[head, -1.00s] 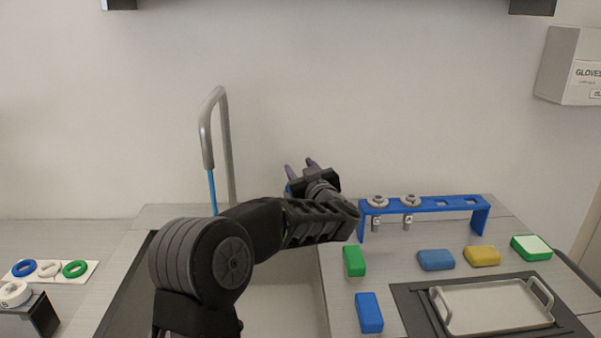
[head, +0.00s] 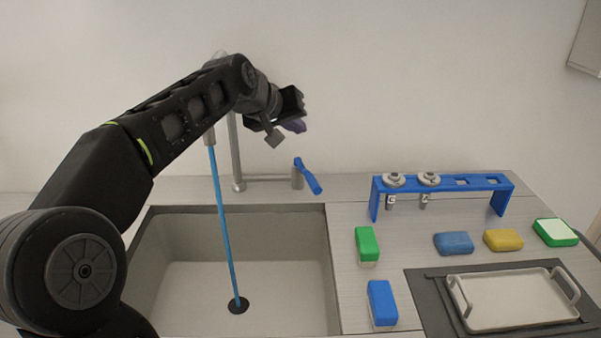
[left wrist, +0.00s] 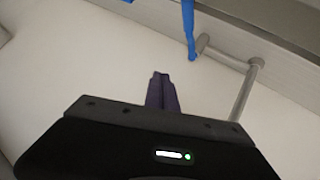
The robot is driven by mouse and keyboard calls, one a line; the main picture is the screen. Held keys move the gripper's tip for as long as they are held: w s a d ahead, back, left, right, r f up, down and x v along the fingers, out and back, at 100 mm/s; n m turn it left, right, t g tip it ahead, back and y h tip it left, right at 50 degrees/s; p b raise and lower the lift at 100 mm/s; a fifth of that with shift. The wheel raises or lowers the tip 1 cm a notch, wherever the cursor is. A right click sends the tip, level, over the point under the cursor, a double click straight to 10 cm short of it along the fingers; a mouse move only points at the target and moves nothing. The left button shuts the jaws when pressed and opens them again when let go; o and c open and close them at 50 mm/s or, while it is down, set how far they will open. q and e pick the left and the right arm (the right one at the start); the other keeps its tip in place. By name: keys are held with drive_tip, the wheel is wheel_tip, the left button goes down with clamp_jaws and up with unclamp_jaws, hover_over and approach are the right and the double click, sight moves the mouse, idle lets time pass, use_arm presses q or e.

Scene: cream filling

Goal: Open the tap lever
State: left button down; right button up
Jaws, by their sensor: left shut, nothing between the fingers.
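The blue tap lever (head: 308,176) sits on a short grey post beside the sink and slants down to the right. It also shows at the top of the left wrist view (left wrist: 188,28). The grey tap (head: 236,160) stands behind the sink, its top partly hidden by my left arm. A blue stream of water (head: 222,220) runs from its spout to the drain. My left gripper (head: 298,126), with purple fingers, is shut and empty, above the lever and apart from it. Its closed fingers show in the left wrist view (left wrist: 161,90). My right gripper is not in view.
The sink basin (head: 285,275) is open in front of the tap. To the right stand a blue rack (head: 450,184) with grey pieces, several coloured sponges (head: 453,243) and a tray (head: 515,300) on a dark mat. The wall is close behind.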

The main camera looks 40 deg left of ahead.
sight(307, 175)
use_arm(q)
drive_tip(key=s+d+f+n+g, duration=0.1)
drive_tip(key=s+f+n+g, duration=0.1)
drive_tip(key=s+f, duration=0.3)
drive_tip(key=shift+s+g+h, duration=0.15)
drive_tip(key=shift+g+h, duration=0.25)
drive_tip(key=shift+g, duration=0.4)
drive_tip(key=shift+d+f, duration=0.1)
drive_tip(key=shift+f, duration=0.05)
drive_tip(key=x, duration=1)
drive_tip(key=shift+d, duration=0.1)
